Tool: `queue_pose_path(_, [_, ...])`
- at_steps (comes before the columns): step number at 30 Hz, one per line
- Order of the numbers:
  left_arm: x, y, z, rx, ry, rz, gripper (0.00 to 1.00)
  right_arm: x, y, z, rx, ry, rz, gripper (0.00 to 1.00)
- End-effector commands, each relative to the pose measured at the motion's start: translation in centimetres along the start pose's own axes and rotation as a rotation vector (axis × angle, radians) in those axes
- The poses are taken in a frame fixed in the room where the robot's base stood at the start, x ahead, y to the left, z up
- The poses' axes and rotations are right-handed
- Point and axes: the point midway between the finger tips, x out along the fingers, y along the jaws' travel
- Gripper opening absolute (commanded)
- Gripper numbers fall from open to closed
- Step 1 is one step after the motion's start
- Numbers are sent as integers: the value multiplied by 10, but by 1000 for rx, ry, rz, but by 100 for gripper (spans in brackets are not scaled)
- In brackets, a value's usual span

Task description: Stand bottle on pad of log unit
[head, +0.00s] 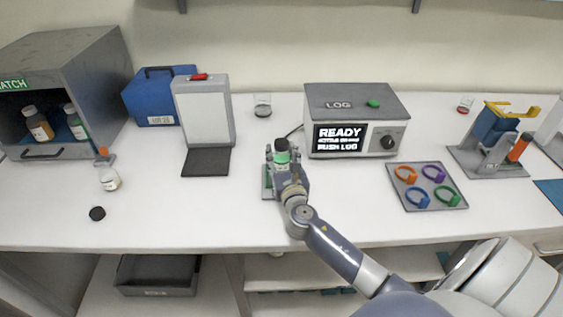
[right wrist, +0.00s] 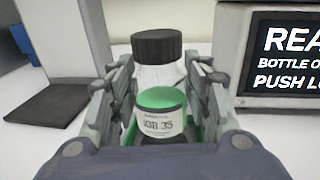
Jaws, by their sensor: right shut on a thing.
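The log unit (head: 352,100) is a grey box at the back with a green button on top, a dark knob and a lit screen reading READY; part of it shows in the right wrist view (right wrist: 232,48). Its pad (head: 267,182) lies to the left in front of it, mostly hidden by my right gripper. My right gripper (head: 284,164) is over the pad, shut on an upright bottle (right wrist: 160,105) with a black cap, green contents and a white label. I cannot tell whether the bottle's base touches the pad. My left gripper is not in view.
A white panel device (head: 203,112) with a dark plate stands left of the gripper. A grey cabinet (head: 95,60) holding bottles, an open bottle (head: 109,178) and a black cap (head: 97,213) are farther left. A tray of coloured rings (head: 427,201) lies to the right.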

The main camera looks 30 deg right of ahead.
Motion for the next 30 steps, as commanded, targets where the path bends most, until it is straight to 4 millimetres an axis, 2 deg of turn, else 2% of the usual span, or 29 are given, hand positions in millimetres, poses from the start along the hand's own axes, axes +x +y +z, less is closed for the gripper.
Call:
queue_pose_path(1, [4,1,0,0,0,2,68,-1,1,-12,0,5,0,21])
queue_pose_path(5, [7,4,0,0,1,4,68,-1,0,-26,0,3,0,21])
queue_pose_path(17, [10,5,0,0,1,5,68,-1,1,-32,-1,2,1,21])
queue_pose_path(18, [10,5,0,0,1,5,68,-1,1,-33,-1,3,1,47])
queue_pose_path(21, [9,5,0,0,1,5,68,-1,1,-32,-1,3,1,65])
queue_pose_path(30, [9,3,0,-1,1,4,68,-1,1,-31,-1,3,1,65])
